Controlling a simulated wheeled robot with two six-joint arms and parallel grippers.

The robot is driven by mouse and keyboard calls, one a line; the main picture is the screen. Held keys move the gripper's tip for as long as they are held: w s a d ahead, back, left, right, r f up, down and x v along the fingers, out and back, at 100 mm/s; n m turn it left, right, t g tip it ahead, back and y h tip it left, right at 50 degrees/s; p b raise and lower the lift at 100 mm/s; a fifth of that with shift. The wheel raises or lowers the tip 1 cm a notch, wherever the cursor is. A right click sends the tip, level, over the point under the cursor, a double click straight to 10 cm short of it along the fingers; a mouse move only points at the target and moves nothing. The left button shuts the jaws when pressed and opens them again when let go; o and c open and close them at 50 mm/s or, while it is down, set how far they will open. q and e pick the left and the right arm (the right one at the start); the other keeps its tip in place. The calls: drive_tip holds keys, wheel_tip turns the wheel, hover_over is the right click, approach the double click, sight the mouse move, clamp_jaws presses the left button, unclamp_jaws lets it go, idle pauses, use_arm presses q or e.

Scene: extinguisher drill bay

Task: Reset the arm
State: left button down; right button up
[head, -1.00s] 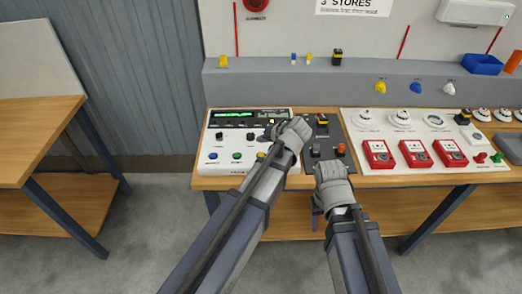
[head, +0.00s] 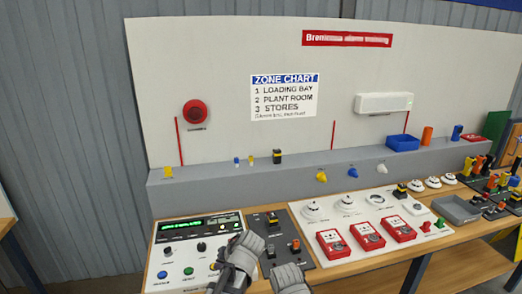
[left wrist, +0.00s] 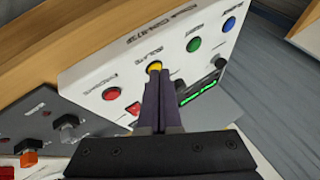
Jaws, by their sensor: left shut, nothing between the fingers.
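A white control panel (head: 163,250) with a lit green display (head: 182,229) sits on the bench. In the head view it carries a blue button (head: 162,274) and a green button (head: 188,271). The left wrist view shows its yellow button (left wrist: 154,66) and red button (left wrist: 111,93). My left gripper (left wrist: 154,82) is shut and empty, its fingertips at or just over the yellow button; I cannot tell whether they touch. In the head view it hangs over the panel's right front. My right gripper (head: 290,281) is at the bottom edge beside it, its fingers hidden.
A dark switch plate (head: 283,228) lies right of the panel. Further right are red call points (head: 367,237), white detectors (head: 347,203) and a grey tray (head: 458,211). A grey ledge (head: 220,191) with small parts runs behind. A zone chart (head: 284,97) hangs on the backboard.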

use_arm(q)
drive_tip(key=s+d+f+m+g+h, duration=0.2)
drive_tip(key=s+d, duration=0.3)
drive_tip(key=s, duration=0.4)
drive_tip(key=s+d+f+m+g+h, duration=0.2)
drive_tip(key=s+d, duration=0.3)
drive_tip(key=s, duration=0.4)
drive_tip(key=shift+s+g+h, duration=0.3)
drive_tip(key=shift+h, duration=0.1)
drive_tip(key=shift+f, duration=0.1)
idle(0.4)
